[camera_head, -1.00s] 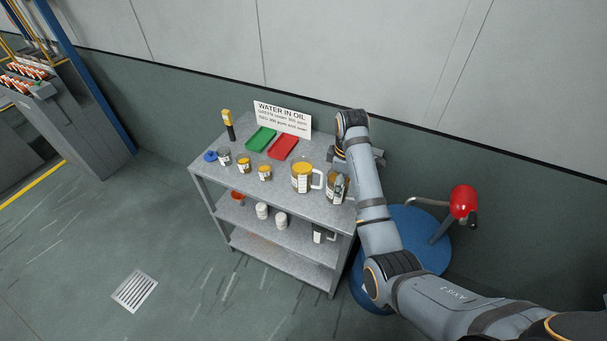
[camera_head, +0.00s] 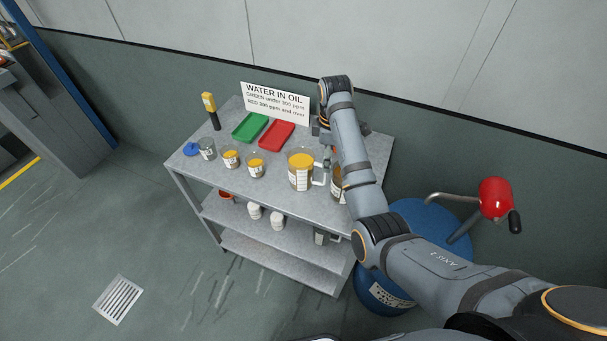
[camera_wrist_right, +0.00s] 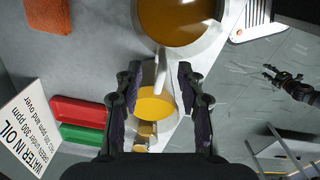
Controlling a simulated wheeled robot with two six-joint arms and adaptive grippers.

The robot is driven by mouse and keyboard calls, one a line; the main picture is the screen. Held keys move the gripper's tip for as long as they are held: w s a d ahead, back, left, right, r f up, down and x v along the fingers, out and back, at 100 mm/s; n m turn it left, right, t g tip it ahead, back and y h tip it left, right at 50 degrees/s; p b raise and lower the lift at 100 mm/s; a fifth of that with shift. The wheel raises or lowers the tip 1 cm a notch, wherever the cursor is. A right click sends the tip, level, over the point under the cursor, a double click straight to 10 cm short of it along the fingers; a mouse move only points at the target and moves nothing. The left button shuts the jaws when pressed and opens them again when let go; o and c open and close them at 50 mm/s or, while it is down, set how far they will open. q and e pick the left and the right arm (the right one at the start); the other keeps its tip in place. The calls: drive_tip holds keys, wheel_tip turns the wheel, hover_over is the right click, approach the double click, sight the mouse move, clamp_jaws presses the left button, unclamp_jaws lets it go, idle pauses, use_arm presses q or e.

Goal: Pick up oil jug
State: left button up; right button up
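A clear oil jug (camera_head: 300,172) with amber oil, a pale label and a handle on its right side stands upright on the shelf unit's top. It also shows in the right wrist view (camera_wrist_right: 156,106). A second jug of amber oil (camera_head: 337,188) stands to its right, partly hidden by my right arm; it is large at the top of the wrist view (camera_wrist_right: 180,18). My right gripper (camera_wrist_right: 158,80) is open, its fingers on either side of the first jug's handle (camera_wrist_right: 161,67); contact cannot be told. In the head view my arm mostly hides this gripper.
The grey shelf unit (camera_head: 200,178) also holds sample jars (camera_head: 231,158), green (camera_head: 250,127) and red (camera_head: 277,135) trays, a yellow-black tester (camera_head: 210,110) and a WATER IN OIL sign (camera_head: 275,103). A blue drum (camera_head: 425,225) with a red-topped pump stands close at right.

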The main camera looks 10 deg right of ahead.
sight(324, 184)
drive_tip(key=f+b, duration=0.1)
drive_tip(key=f, duration=0.1)
drive_tip(key=f+b, duration=0.1)
drive_tip(key=shift+s+f+b, duration=0.2)
drive_tip(key=shift+f+b, duration=0.15)
drive_tip(key=shift+b, duration=0.05)
drive_tip(key=shift+w+f+b, duration=0.1)
drive_tip(key=shift+f+b, duration=0.25)
drive_tip(key=shift+w+f, duration=0.1)
drive_tip(key=shift+w, duration=0.05)
drive_tip(key=f+b, duration=0.3)
drive_tip(key=shift+s+a+f, duration=0.15)
drive_tip(key=shift+s+f, duration=0.1)
drive_tip(key=shift+f+p, duration=0.25)
drive_tip(key=shift+p, duration=0.15)
drive_tip(key=shift+w+f, duration=0.15)
drive_tip(key=shift+f, duration=0.25)
use_arm(q)
wheel_tip(324, 184, down, 7)
drive_tip(key=shift+w, duration=0.25)
drive_tip(key=shift+w+r, duration=0.1)
drive_tip(key=shift+w, duration=0.05)
use_arm(e)
clamp_jaws()
drive_tip(key=shift+r, duration=0.1)
